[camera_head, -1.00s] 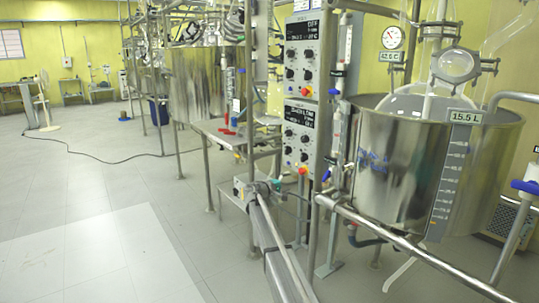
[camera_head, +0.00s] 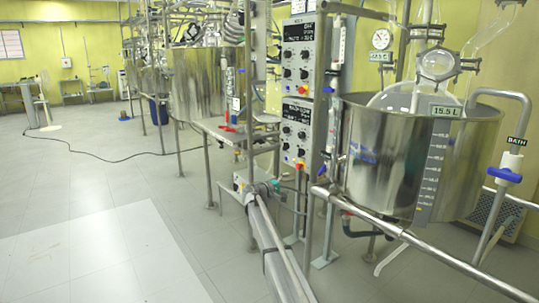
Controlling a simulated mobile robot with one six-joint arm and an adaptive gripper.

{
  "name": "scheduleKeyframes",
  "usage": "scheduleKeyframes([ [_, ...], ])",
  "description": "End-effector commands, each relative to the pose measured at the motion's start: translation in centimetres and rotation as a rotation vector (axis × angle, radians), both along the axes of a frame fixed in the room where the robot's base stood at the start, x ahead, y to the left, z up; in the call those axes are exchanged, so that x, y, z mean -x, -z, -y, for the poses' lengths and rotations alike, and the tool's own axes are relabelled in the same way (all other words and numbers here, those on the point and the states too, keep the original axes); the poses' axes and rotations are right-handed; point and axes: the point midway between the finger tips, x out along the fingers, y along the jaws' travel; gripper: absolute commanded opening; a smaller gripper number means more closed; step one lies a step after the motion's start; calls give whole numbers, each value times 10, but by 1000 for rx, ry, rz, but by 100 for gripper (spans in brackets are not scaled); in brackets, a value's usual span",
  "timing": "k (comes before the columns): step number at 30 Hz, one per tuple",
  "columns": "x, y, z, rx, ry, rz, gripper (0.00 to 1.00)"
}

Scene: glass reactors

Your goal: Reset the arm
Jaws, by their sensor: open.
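My arm and gripper do not show in the head view. The nearest reactor is a large steel bath vessel (camera_head: 385,165) on the right, with a 15.5 L label (camera_head: 445,111) and a level scale. A glass vessel (camera_head: 437,62) with a round clamped port stands in it. Left of it, a control panel (camera_head: 297,130) with two stacked units of knobs and displays is fixed to the steel frame.
Steel rails (camera_head: 425,250) run along the front right at low height. A blue-handled valve (camera_head: 503,174) is at the right edge. More steel vessels (camera_head: 200,85) stand further back. A black cable (camera_head: 110,160) lies on the floor. The tiled floor (camera_head: 90,215) on the left is clear.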

Motion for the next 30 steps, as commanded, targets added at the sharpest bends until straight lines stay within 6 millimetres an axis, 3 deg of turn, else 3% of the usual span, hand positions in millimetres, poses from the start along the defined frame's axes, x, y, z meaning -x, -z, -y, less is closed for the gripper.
scheduleKeyframes([
  [10, 40, 20, 31, -110, 48, -28, 100],
  [17, 86, 43, 61, -238, 101, -63, 100],
  [23, 159, 77, 96, -429, 179, -117, 100],
  [30, 269, 124, 125, -725, 291, -206, 100],
])
